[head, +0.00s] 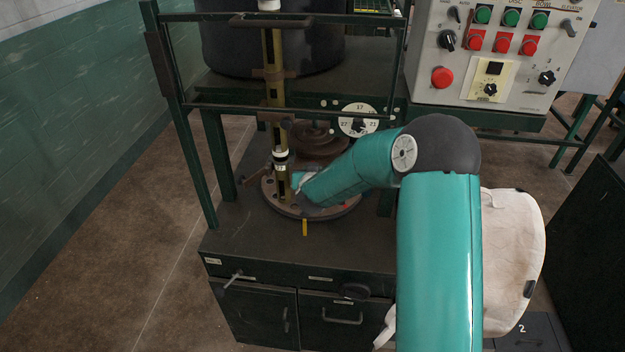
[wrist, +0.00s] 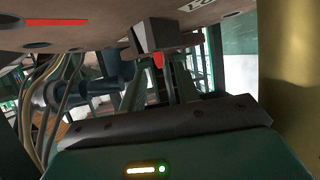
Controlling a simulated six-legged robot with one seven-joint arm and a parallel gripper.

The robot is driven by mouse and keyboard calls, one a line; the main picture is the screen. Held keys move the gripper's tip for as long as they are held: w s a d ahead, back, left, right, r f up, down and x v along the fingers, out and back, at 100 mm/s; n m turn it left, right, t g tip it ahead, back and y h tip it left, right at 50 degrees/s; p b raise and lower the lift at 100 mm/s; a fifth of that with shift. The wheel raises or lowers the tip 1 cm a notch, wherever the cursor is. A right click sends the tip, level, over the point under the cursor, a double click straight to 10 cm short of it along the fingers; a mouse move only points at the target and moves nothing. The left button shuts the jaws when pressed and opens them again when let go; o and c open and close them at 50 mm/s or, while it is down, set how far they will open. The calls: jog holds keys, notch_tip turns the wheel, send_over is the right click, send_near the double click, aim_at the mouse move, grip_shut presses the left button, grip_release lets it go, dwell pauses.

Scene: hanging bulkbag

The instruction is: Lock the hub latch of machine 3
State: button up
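A round brown hub disc (head: 285,207) lies on the dark machine table, around the foot of a brass column (head: 277,95). In the wrist view the disc's underside (wrist: 100,35) fills the top, with a red stripe, and the column (wrist: 290,90) stands close at right. A small grey block with a red tip (wrist: 158,60) hangs below the disc; I cannot tell for sure that it is the latch. My gripper (wrist: 158,78) is below it, its two fingers apart on either side, with no contact visible. In the head view my arm hides most of the gripper. No machine number 3 is readable.
A control panel (head: 495,50) with buttons and knobs stands at upper right. A green frame (head: 180,120) surrounds the column. A dial (head: 358,120) sits behind the disc. Cables (wrist: 58,105) hang at left in the wrist view. A whitish bag (head: 512,245) lies right of my arm.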

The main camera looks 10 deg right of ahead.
jog(key=v, duration=1)
jog(key=shift+s+r, duration=0.25)
jog(key=shift+s, duration=0.05)
jog(key=shift+a, duration=0.1)
